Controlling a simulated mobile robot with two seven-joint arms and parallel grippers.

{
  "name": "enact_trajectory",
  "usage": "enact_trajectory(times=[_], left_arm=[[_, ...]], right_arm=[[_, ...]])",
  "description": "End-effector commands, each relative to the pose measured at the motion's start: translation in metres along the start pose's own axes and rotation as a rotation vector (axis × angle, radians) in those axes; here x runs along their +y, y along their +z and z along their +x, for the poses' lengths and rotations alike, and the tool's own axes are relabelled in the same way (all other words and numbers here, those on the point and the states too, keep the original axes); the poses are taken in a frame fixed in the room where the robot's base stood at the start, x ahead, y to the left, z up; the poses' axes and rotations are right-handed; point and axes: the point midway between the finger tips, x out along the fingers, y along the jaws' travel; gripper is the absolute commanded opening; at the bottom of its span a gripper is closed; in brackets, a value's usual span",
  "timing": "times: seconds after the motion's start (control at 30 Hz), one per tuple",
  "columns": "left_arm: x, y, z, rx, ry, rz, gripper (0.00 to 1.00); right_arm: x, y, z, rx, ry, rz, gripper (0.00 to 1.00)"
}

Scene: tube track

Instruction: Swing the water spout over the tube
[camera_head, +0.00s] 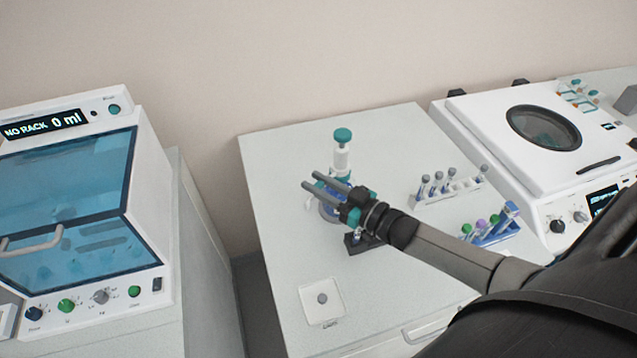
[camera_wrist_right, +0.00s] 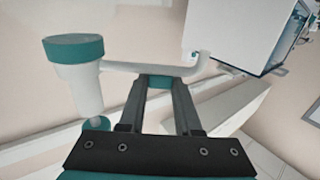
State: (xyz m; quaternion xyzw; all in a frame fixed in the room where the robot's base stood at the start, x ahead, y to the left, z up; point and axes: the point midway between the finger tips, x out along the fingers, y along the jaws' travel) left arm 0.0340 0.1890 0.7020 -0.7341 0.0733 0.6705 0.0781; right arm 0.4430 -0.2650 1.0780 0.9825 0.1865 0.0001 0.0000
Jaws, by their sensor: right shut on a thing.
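The water dispenser (camera_head: 342,158) stands upright on the white bench in the head view, a white column with a teal cap. In the right wrist view its teal cap (camera_wrist_right: 75,48) is at the left, and the thin white spout (camera_wrist_right: 135,68) runs right to a short bent end. My right gripper (camera_head: 310,180) reaches across in front of the dispenser and is shut on the spout, its fingertips (camera_wrist_right: 162,80) meeting the spout's middle. It hides the dispenser's lower part and most of the spout in the head view. A tube under the spout cannot be made out. My left gripper is not in view.
A small dark block (camera_head: 358,246) sits below my right gripper. A white rack (camera_head: 450,192) and a blue rack (camera_head: 497,232) of tubes stand to the right. A white square pad (camera_head: 322,312) lies in front. A glass-fronted machine (camera_head: 150,215) is left; a lidded machine (camera_head: 480,125) is right.

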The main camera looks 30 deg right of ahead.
Motion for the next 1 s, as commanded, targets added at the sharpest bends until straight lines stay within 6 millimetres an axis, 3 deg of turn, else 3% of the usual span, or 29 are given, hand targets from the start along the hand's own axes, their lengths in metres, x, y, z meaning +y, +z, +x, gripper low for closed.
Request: enact_trajectory(times=[0.63, 1.0], left_arm=[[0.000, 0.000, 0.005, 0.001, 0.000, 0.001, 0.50], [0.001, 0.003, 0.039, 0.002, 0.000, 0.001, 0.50]], right_arm=[[0.001, 0.002, -0.003, -0.003, -0.027, -0.003, 0.00], [0.004, 0.005, -0.020, -0.005, -0.235, -0.009, 0.00]])
